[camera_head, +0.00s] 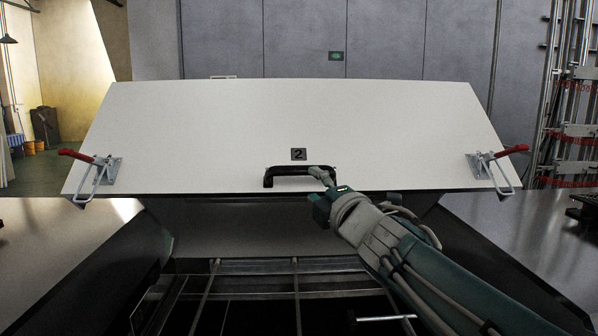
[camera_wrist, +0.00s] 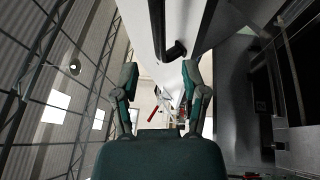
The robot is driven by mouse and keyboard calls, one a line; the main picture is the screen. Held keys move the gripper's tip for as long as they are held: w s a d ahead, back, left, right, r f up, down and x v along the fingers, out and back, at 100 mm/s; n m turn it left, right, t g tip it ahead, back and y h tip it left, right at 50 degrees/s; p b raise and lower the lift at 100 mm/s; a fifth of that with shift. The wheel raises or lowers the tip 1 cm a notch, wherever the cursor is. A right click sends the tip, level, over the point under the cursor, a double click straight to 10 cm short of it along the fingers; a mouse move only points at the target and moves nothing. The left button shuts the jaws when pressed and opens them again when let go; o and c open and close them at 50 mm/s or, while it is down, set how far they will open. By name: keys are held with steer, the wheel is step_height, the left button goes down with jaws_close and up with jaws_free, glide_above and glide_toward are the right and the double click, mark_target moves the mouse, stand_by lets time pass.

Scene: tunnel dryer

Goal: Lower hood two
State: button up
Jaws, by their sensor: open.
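Hood two is a wide white panel (camera_head: 215,130), raised and tilted above the dryer opening, with a small "2" plate (camera_head: 299,154) at its middle. A black bar handle (camera_head: 290,171) sits near its lower edge. My gripper (camera_head: 322,190) is at the right end of the handle and hides part of it. In the wrist view, my gripper's fingers (camera_wrist: 159,72) are spread apart, and the dark handle (camera_wrist: 175,50) shows ahead of them, nearer the right finger. I cannot tell whether any finger touches it.
Red-handled toggle clamps sit at the hood's left (camera_head: 98,170) and right (camera_head: 493,168) edges. Below the hood is the open dryer with metal rails (camera_head: 300,266). Flat metal tops flank it at left (camera_head: 60,240) and right (camera_head: 500,235). A grey panelled wall (camera_head: 400,40) stands behind.

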mark_target(299, 173)
steer(key=x, duration=0.7)
steer(key=shift+w+a, duration=0.2)
steer(key=shift+w, duration=0.15)
jaws_close()
